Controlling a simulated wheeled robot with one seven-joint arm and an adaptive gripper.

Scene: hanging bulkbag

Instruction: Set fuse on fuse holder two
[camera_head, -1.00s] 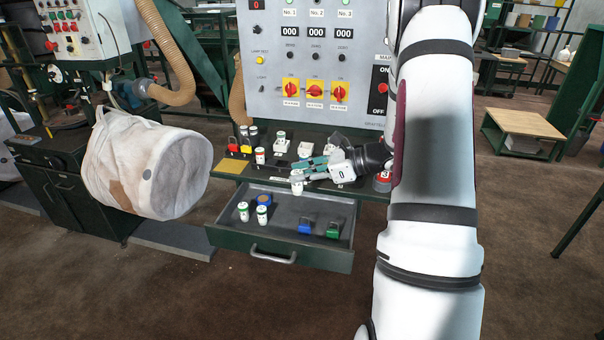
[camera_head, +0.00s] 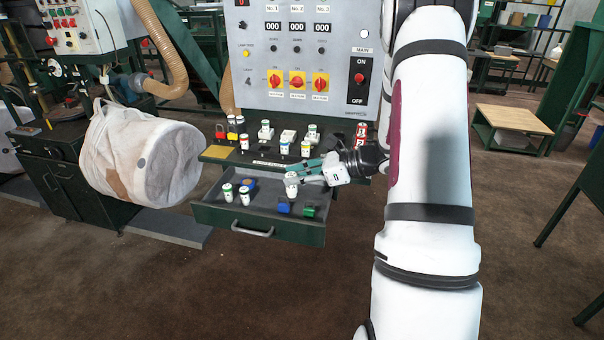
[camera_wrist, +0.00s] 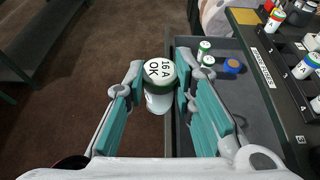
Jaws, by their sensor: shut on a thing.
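A white fuse with a green band (camera_head: 291,190) is held between the fingers of my gripper (camera_head: 302,173). In the wrist view the fuse (camera_wrist: 158,73) shows "16 A OK" on its cap, upright between the two teal fingers (camera_wrist: 160,92). It is above the front edge of the open drawer. The left holder (camera_head: 265,133) and right holder (camera_head: 312,136) each seem to carry a fuse. The holders' sockets are too small to make out.
The open drawer (camera_head: 210,214) holds two fuses (camera_head: 244,195), a blue round item (camera_wrist: 232,66), and a blue (camera_head: 284,208) and a green piece (camera_head: 309,211). Several fuses stand along the shelf. The control panel (camera_head: 300,65) rises behind; a bulk bag (camera_head: 160,160) hangs left.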

